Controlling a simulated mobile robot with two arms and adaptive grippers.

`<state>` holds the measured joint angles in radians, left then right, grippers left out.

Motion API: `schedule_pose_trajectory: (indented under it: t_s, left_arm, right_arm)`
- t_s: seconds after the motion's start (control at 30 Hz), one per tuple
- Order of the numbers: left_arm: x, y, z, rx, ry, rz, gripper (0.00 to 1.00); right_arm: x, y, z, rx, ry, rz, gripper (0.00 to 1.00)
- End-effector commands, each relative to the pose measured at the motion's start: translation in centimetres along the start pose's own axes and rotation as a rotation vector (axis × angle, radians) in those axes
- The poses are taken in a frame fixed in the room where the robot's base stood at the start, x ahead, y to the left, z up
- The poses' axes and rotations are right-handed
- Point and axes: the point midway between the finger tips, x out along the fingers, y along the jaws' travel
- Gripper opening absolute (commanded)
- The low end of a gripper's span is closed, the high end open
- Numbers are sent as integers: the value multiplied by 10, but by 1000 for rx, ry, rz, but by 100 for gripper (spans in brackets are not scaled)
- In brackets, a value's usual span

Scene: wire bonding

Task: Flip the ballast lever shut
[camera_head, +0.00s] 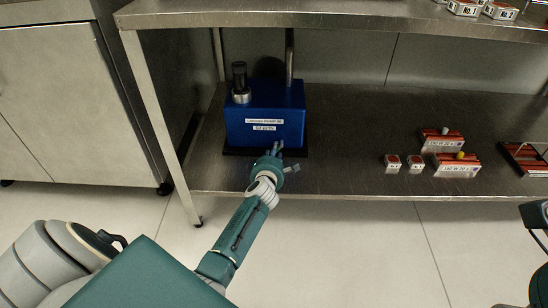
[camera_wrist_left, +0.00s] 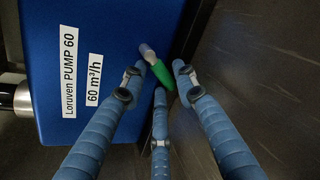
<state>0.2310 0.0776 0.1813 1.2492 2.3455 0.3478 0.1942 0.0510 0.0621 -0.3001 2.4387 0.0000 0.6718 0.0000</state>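The blue pump (camera_head: 265,108), labelled "Loruven PUMP 60" and "60 m³/h", stands on the lower steel shelf. Its blue face also fills the left of the left wrist view (camera_wrist_left: 100,25). A small lever with a green handle (camera_wrist_left: 180,79) and a pale purple-grey end (camera_wrist_left: 148,53) shows by the pump's edge in that view. My left gripper (camera_head: 275,151) is at the pump's lower front. In the wrist view its three blue fingers (camera_wrist_left: 159,77) are spread around the lever, open. I cannot tell whether any fingertip touches it. My right gripper is out of view.
The upper shelf's front edge (camera_head: 330,20) overhangs the pump, and a shelf leg (camera_head: 160,125) stands to its left. Red-and-white labelled parts (camera_head: 442,140) and small boxes (camera_head: 392,161) lie on the lower shelf at right. The shelf between them and the pump is clear.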

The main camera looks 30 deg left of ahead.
Motion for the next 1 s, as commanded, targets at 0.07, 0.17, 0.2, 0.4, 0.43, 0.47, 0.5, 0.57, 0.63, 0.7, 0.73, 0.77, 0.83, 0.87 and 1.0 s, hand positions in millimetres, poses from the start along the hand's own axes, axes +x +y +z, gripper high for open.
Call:
schedule_pose_trajectory:
  t_s: [0.07,0.17,0.2,0.4,0.43,0.47,0.5,0.57,0.63,0.7,0.73,0.77,0.83,0.87,1.0]
  left_arm:
    - [6,-1,-1,1,0,0,29]
    - [8,0,0,2,0,0,29]
    - [8,0,0,2,-1,0,29]
    - [8,1,1,2,0,0,25]
    - [8,1,0,2,0,0,19]
    - [8,1,0,2,0,0,13]
    - [8,0,0,2,0,0,5]
    - [8,0,0,2,0,0,0]
    - [8,0,0,2,0,0,0]
    - [8,0,0,4,0,0,0]
    - [8,1,1,6,1,1,0]
    - [7,1,1,8,2,1,0]
    - [7,1,2,20,5,3,0]
    - [7,2,2,28,7,5,0]
    - [6,4,3,82,24,14,0]
  right_arm:
    - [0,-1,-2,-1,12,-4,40]
    - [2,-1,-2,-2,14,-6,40]
    - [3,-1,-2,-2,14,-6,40]
    - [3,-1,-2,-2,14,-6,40]
    - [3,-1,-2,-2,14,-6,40]
    - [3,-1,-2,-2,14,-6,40]
    - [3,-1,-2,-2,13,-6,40]
    - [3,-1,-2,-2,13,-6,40]
    - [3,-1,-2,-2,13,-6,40]
    - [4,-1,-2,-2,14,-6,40]
    - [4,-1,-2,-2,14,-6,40]
    - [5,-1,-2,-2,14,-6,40]
    - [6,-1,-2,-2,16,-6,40]
    - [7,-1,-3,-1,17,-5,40]
    - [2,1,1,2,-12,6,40]
